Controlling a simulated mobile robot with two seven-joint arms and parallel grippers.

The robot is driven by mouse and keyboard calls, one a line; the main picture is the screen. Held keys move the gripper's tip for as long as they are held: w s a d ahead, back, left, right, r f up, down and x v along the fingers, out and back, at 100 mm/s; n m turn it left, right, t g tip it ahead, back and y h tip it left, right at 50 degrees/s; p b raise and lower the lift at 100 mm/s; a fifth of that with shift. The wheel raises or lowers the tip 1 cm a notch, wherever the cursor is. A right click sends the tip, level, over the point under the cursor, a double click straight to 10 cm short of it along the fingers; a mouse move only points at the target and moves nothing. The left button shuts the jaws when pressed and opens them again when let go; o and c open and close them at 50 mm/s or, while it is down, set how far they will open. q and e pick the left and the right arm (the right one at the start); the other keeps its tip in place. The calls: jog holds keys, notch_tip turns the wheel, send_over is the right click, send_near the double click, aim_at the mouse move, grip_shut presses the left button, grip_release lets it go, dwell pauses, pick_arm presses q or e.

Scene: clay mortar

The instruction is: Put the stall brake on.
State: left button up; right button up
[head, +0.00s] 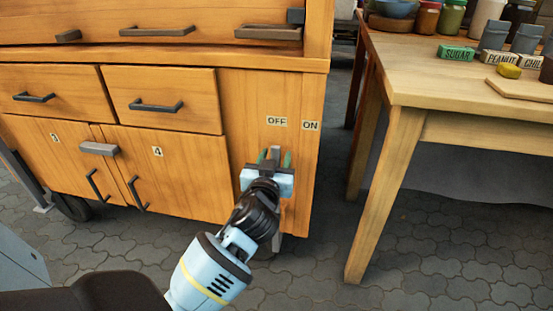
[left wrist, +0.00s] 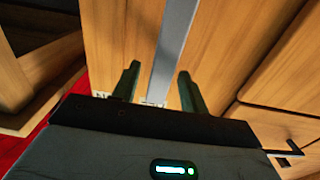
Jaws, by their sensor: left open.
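The stall brake is a flat grey lever (head: 276,152) on the right end of the wooden stall front, standing nearly upright below the OFF label (head: 277,122). The ON label (head: 310,126) is to the right of OFF. My left gripper (head: 275,159) is open, with one greenish finger on each side of the lever. In the left wrist view the grey lever (left wrist: 175,45) runs between the two fingers (left wrist: 157,82), with visible gaps on both sides. My gripper body hides the lever's middle in the head view. My right gripper is not in view.
The wooden stall (head: 182,190) has drawers and doors with dark handles. A wooden table (head: 420,80) stands to the right, carrying jars, labelled blocks and a board (head: 520,88). Between stall and table is open grey paving (head: 325,240).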

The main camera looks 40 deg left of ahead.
aim_at(307, 156)
pick_arm(q)
jog(key=shift+w+a, duration=0.2)
jog(key=shift+w, duration=0.1)
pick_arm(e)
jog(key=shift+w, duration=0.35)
pick_arm(q)
jog(key=c, duration=0.6)
grip_shut()
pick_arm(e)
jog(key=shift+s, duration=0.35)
pick_arm(q)
jog(key=shift+w+d, duration=0.15)
jog(key=shift+d, duration=0.15)
jog(key=w+d+m, duration=0.2)
jog(key=d, duration=0.1)
jog(key=w+d+f+m, duration=0.1)
jog(key=d, duration=0.1)
jog(key=shift+f+b, duration=0.1)
jog(key=shift+b, duration=0.25)
jog(key=shift+w+d+f+m, duration=0.1)
jog(key=shift+w+d+m, duration=0.15)
jog(key=shift+d+m, duration=0.15)
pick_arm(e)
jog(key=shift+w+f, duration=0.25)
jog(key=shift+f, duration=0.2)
